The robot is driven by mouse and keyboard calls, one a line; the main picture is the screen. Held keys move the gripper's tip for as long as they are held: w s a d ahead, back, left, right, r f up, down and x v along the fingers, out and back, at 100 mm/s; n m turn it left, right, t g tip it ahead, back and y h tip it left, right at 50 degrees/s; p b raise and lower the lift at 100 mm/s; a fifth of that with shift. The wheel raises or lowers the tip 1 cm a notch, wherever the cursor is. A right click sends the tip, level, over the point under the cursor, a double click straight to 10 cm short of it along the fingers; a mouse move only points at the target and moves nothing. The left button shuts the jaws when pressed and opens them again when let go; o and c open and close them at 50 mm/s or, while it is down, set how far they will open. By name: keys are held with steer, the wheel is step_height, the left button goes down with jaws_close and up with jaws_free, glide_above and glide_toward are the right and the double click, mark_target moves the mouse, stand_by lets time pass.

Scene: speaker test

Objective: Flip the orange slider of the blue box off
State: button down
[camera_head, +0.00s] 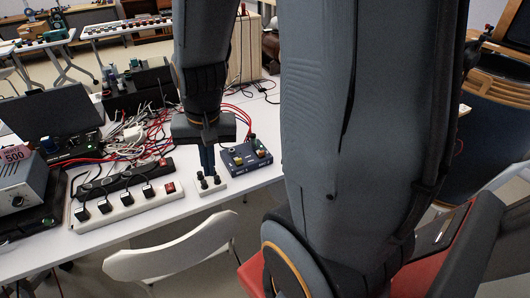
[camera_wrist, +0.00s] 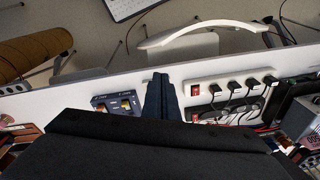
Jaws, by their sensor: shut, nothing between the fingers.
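The blue box (camera_head: 247,160) lies on the white table near its front edge, just right of my gripper in the head view. It has several small coloured parts on top; they are too small to tell which is the orange slider or how it is set. In the wrist view the blue box (camera_wrist: 115,104) is left of my gripper (camera_wrist: 160,77), with orange-yellow patches on it. My gripper (camera_head: 206,172) points down with its fingers together and empty. It is apart from the box, over or behind a small white block with black knobs (camera_head: 207,186).
A white power strip (camera_head: 128,205) with several black plugs and a red switch lies left of my gripper. Red and white cables (camera_head: 130,135) tangle behind it. A white chair (camera_head: 178,252) stands at the table's front edge. A grey power supply (camera_head: 22,185) is far left.

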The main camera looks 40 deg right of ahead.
mark_target(261, 154)
steer(key=w+d+f+m, duration=0.1)
steer(key=d+f+m, duration=0.2)
steer(key=d+m, duration=0.9)
steer(key=w+d+f+m+t+b, duration=0.1)
steer(key=d+f+m, duration=0.2)
steer(key=d+m, duration=0.9)
steer(key=m, duration=0.8)
steer(key=shift+m+h, duration=0.3)
steer(key=shift+h, duration=0.1)
steer(key=b+x, duration=0.4)
steer(key=x, duration=0.6)
steer(key=shift+w+f+b, duration=0.2)
steer(key=shift+f+b, duration=0.2)
steer(key=shift+w+d+r+p, duration=0.1)
steer(key=shift+w+r+p, duration=0.15)
steer(key=shift+w+p, duration=0.3)
steer(key=shift+w+d+r+p, duration=0.1)
steer(key=shift+w+r+p, duration=0.15)
steer(key=shift+w+p, duration=0.25)
steer(key=shift+w+d+f, duration=0.1)
steer(key=shift+w+d, duration=0.1)
steer(key=shift+w, duration=0.65)
steer(key=shift+p, duration=0.4)
